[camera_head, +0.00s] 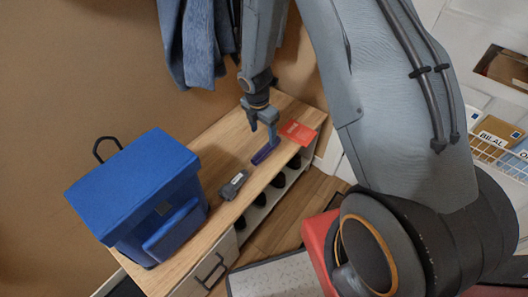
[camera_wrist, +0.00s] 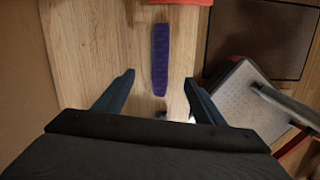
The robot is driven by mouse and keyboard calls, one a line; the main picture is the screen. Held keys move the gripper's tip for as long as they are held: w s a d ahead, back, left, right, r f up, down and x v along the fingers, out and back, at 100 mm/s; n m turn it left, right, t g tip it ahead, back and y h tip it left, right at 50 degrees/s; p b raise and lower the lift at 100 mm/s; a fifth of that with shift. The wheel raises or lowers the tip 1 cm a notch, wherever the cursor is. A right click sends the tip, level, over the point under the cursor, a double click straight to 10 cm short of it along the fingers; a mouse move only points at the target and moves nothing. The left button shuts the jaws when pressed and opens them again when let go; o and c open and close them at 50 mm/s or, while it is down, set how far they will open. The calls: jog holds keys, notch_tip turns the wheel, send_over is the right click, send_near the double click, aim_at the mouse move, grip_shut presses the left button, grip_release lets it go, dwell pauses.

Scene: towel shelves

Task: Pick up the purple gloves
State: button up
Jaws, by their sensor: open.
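The purple gloves (camera_head: 265,151) lie as a narrow dark purple strip on the wooden bench top, near its front edge. They also show in the wrist view (camera_wrist: 160,58), running lengthwise just beyond and between my fingers. My gripper (camera_head: 263,122) hangs over the bench, pointing down, close above the gloves. In the wrist view my gripper (camera_wrist: 157,92) has its two dark fingers wide apart, with nothing held between them. Whether the fingertips touch the bench cannot be told.
A red booklet (camera_head: 298,133) lies on the bench beyond the gloves. Blue clothing (camera_head: 198,45) hangs on the wall behind. Shoes stand on the shelf below.

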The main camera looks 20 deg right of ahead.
aim_at(266, 147)
jog(key=shift+w+d+f+n, duration=0.1)
jog(key=shift+f+n, duration=0.2)
jog(key=shift+f, duration=0.15)
jog(key=shift+w+d+f+n, duration=0.1)
jog(key=shift+f+n, duration=0.2)
jog(key=shift+f, duration=0.15)
jog(key=shift+w+f, duration=0.1)
jog(key=shift+f, duration=0.8)
jog(key=shift+w+d+f, duration=0.1)
jog(key=shift+d+f, duration=0.15)
jog(key=shift+f, duration=0.7)
jog(key=shift+d+f, duration=0.2)
jog(key=shift+f, duration=0.75)
jog(key=shift+w+d+f, duration=0.1)
jog(key=shift+d+f, duration=0.15)
jog(key=shift+f, duration=0.7)
jog(key=shift+c, duration=0.4)
jog(key=c, duration=1.1)
